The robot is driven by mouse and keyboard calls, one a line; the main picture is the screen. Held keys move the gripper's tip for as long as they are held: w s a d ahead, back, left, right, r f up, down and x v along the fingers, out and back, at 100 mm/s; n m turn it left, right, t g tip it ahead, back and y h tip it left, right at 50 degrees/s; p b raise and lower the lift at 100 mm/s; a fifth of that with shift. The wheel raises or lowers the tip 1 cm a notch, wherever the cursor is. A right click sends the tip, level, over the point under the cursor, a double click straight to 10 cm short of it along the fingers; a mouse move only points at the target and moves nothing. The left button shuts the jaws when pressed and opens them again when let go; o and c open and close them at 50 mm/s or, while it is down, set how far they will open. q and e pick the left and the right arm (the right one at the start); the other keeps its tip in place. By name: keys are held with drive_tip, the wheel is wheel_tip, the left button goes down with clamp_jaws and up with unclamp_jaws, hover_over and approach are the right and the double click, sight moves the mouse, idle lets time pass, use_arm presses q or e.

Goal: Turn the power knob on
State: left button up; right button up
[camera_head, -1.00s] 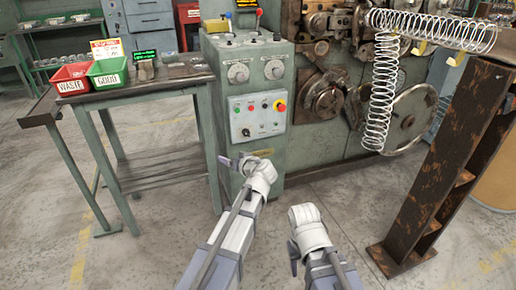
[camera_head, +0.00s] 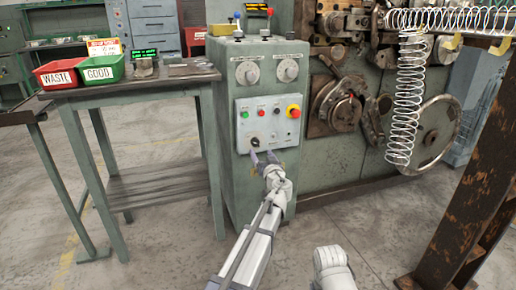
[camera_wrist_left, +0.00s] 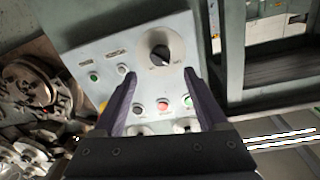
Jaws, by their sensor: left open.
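The power knob (camera_head: 254,141) is a small black knob at the lower left of the light control panel (camera_head: 284,135) on the green machine cabinet. In the left wrist view the knob (camera_wrist_left: 160,55) sits on a round pale plate with small markings. My left gripper (camera_head: 263,156) is open and empty, just below the knob in the head view. In the left wrist view its two fingers (camera_wrist_left: 160,72) stand apart, pointing at the panel to either side of the knob. I cannot tell if either finger touches the panel. My right arm shows at the bottom, its gripper fingers unseen.
On the panel are small buttons and a red emergency button (camera_head: 294,111) on yellow. A green table (camera_head: 130,90) with a red bin (camera_head: 57,74) and a green bin (camera_head: 101,70) stands left. A rusty stand (camera_head: 470,210) is at right. Open floor lies in front.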

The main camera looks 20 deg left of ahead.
sight(256, 145)
use_arm(q)
drive_tip(key=x, duration=0.7)
drive_tip(key=shift+w+a, duration=0.2)
clamp_jaws()
idle(0.4)
